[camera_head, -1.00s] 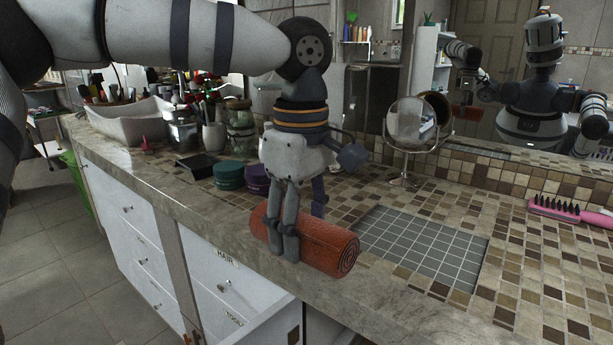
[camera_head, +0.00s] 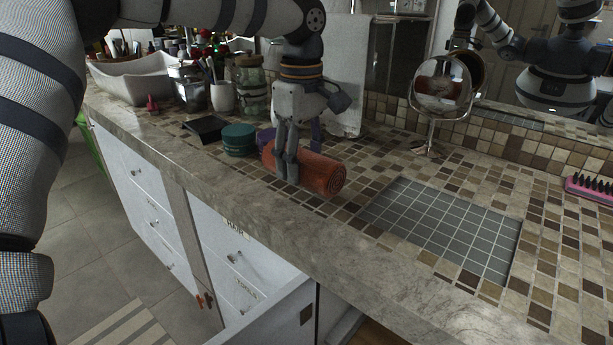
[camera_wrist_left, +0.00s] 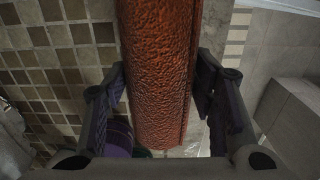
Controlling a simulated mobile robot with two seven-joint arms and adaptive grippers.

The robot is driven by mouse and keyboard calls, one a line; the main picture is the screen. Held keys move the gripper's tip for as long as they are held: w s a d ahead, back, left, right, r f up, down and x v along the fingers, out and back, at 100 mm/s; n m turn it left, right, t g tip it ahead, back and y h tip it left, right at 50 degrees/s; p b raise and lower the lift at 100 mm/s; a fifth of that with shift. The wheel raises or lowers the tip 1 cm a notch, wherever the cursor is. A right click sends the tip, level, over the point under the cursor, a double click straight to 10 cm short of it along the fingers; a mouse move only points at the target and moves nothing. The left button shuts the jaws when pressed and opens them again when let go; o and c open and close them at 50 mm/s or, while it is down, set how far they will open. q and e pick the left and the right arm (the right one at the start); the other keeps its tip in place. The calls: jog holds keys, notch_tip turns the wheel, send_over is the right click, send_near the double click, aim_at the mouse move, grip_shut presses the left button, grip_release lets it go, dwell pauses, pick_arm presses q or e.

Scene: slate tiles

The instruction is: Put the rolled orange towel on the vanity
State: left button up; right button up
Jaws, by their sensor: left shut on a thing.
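The rolled orange towel (camera_head: 320,172) is at the tiled vanity top (camera_head: 350,235), lying sideways near the front edge. My left gripper (camera_head: 287,180) is shut on it from above, with its fingers around the roll's left half. In the left wrist view the towel (camera_wrist_left: 160,75) runs between the two fingers (camera_wrist_left: 165,105). I cannot tell whether the towel touches the counter or is held just above it. My right gripper is not in view, apart from the mirror's reflection of my body.
A grey grid patch (camera_head: 445,228) lies flat to the right. A teal tin (camera_head: 238,140), a black tray (camera_head: 204,129) and a glass jar (camera_head: 252,85) stand left of the gripper. A round mirror (camera_head: 441,90) stands behind. A pink brush (camera_head: 592,188) lies far right. An open drawer (camera_head: 275,320) is below.

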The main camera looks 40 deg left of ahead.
aim_at(302, 149)
pick_arm(q)
jog(key=shift+w+a+f, duration=0.1)
jog(key=shift+w+f, duration=0.05)
jog(key=shift+f, duration=0.8)
jog(key=shift+w+a+f, duration=0.1)
jog(key=shift+w+f, duration=0.05)
jog(key=shift+f, duration=0.75)
jog(key=shift+f, duration=0.15)
jog(key=o, duration=1.2)
notch_tip(302, 149, up, 12)
jog(key=shift+r, duration=0.15)
